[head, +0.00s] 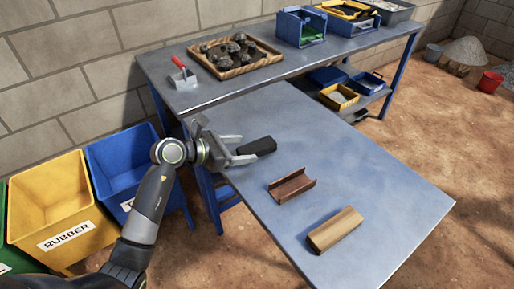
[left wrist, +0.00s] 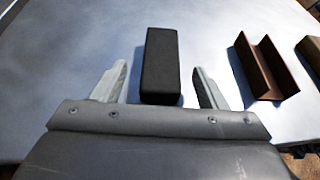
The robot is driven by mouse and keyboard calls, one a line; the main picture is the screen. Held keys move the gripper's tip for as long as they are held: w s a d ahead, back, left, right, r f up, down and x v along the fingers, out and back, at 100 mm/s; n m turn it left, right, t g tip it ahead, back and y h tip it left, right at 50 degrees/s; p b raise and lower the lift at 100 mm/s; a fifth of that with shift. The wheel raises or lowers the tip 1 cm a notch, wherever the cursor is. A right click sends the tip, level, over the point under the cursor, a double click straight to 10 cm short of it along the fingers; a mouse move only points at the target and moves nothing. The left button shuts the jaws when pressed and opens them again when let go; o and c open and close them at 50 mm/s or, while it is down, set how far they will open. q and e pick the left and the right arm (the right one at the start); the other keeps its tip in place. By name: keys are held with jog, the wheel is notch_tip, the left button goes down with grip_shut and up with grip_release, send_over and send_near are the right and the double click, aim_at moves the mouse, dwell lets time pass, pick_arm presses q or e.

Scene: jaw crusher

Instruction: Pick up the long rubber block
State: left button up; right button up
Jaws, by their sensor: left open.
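The long rubber block (head: 258,146) is a black rectangular bar lying on the blue-grey table (head: 345,160). My left gripper (head: 243,150) is open at the block's near end, level with it in the head view. In the left wrist view the block (left wrist: 161,65) lies lengthwise ahead, its near end between the two spread fingers of the gripper (left wrist: 160,88). A gap shows on each side, so the fingers do not touch it. My right gripper is not in view.
A rusty metal channel (head: 291,187) and a wooden block (head: 335,230) lie on the table to the right. Yellow (head: 55,205) and blue (head: 122,165) bins stand left. A back bench holds a tray of dark rocks (head: 235,73) and a red-handled trowel (head: 183,75).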

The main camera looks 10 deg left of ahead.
aim_at(254, 146)
pick_arm(q)
jog(key=x, duration=0.4)
jog(key=shift+w+d+r+p, duration=0.25)
jog(key=shift+d+p, duration=0.1)
jog(key=shift+d, duration=0.1)
jog(key=shift+w+d+f, duration=0.15)
jog(key=shift+w+f, duration=0.05)
jog(key=shift+c, duration=0.3)
